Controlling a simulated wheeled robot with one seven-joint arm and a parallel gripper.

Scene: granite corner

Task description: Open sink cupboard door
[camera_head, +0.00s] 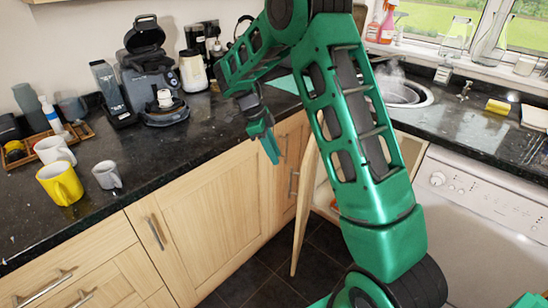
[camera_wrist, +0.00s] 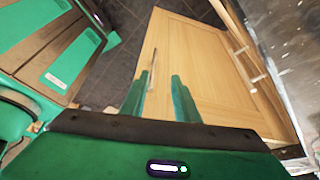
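The sink cupboard door (camera_head: 303,205) stands ajar below the sink counter, seen nearly edge-on in the head view, with a gap into the cupboard on its right. My gripper (camera_head: 270,145) hangs just left of this door, below the counter edge, apart from it in the picture. In the wrist view my gripper (camera_wrist: 158,95) has two green fingers spread apart, with nothing visibly held between them. Beyond them is a pale wooden door panel (camera_wrist: 205,80) with a vertical bar handle (camera_wrist: 152,70). It appears to be the same door. Whether a finger touches it I cannot tell.
The dark counter (camera_head: 200,125) overhangs other wooden fronts, including a closed cupboard door (camera_head: 215,225) at left. A white dishwasher (camera_head: 480,215) is right of the opening. The steaming sink (camera_head: 405,92) is above. Dark floor tiles (camera_head: 320,260) are clear near the door.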

